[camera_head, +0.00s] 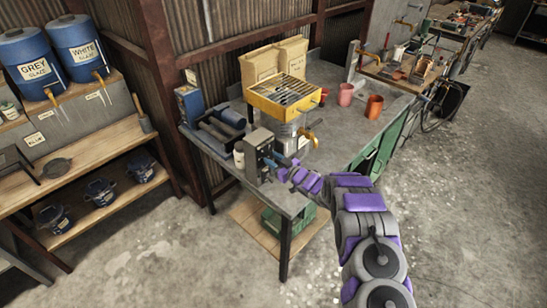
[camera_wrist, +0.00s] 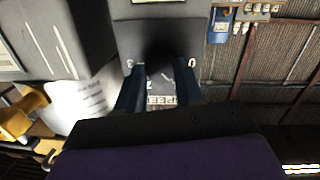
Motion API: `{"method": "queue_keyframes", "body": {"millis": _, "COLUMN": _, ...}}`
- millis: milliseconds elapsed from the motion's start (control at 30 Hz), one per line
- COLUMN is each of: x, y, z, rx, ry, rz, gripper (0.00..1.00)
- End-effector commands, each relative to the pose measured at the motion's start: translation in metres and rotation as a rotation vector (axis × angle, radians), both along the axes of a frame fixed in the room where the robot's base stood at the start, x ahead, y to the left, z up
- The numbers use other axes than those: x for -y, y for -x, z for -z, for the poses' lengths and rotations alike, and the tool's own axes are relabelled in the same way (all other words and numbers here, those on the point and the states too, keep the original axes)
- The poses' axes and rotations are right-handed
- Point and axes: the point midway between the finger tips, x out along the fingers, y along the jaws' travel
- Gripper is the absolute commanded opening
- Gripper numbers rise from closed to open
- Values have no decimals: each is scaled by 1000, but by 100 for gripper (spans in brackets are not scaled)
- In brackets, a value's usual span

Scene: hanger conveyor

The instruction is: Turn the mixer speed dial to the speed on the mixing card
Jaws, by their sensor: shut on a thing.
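The mixer (camera_head: 256,158) is a grey upright box at the near edge of the workbench. In the wrist view its grey panel (camera_wrist: 130,40) carries printed digits and an upside-down label that seems to read SPEED. The dark speed dial (camera_wrist: 165,52) is at the panel's middle. My gripper (camera_wrist: 160,78) has its two blue fingers on either side of the dial, shut on it. In the head view my gripper (camera_head: 281,163) meets the mixer's right side. The dial's pointer and set number are hidden or too dark to read. I cannot identify a mixing card.
A yellow sieve box (camera_head: 283,95) stands on a metal drum behind the mixer. Brass spigots stick out nearby. Blue rollers (camera_head: 225,120) and a white jar (camera_head: 239,154) are close on the left. Red cups (camera_head: 374,106) stand right; the bench (camera_head: 345,135) before them is clear.

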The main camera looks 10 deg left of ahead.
Motion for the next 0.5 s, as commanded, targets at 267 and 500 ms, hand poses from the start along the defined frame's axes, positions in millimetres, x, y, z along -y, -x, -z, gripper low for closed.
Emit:
{"method": "queue_keyframes", "body": {"millis": 267, "x": 0, "y": -1, "z": -1, "rx": -117, "ry": -89, "rz": 1, "gripper": 6}}
{"method": "queue_keyframes", "body": {"millis": 500, "x": 1, "y": -1, "z": 0, "rx": -161, "ry": -124, "rz": 1, "gripper": 6}}
